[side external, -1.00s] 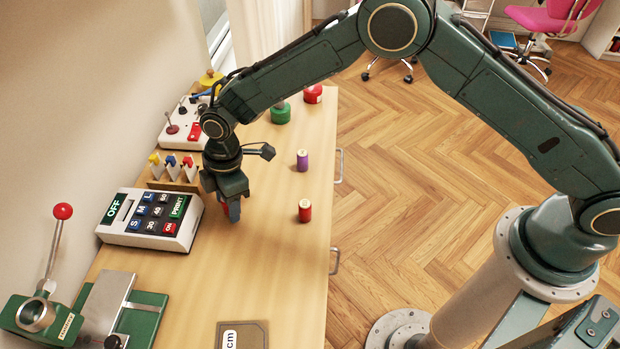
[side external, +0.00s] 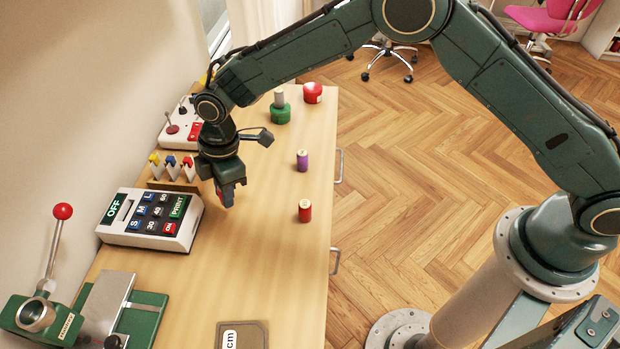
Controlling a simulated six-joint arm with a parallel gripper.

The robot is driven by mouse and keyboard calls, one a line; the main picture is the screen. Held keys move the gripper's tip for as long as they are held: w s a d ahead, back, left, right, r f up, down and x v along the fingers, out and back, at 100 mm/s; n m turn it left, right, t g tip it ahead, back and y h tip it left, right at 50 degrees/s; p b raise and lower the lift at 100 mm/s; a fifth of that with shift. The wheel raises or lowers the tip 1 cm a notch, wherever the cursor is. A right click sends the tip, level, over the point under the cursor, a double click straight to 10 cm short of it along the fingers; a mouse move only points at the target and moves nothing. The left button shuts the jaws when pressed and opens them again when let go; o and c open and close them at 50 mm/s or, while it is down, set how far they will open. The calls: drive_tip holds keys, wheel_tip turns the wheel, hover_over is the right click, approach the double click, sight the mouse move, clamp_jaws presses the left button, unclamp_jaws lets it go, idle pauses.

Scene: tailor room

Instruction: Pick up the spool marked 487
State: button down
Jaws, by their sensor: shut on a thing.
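My gripper (side external: 226,200) is above the wooden table, just right of the label machine. It is shut on a small spool, mostly hidden by the jaws; a bit of blue and red shows there. No marking on it can be read. A red spool (side external: 305,211) stands upright on the table to the right of my gripper. A purple spool (side external: 302,161) stands upright farther back. No number is legible on either spool from this view.
The label machine (side external: 150,219) with printed keys stands left of my gripper. Several colored clips (side external: 172,165) stand behind it. Green (side external: 281,113) and red (side external: 312,92) round objects are at the back. A lever press (side external: 45,300) stands front left.

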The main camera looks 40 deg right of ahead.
wheel_tip(320, 180, up, 16)
drive_tip(key=shift+r, duration=0.25)
drive_tip(key=shift+a, duration=0.1)
idle(0.6)
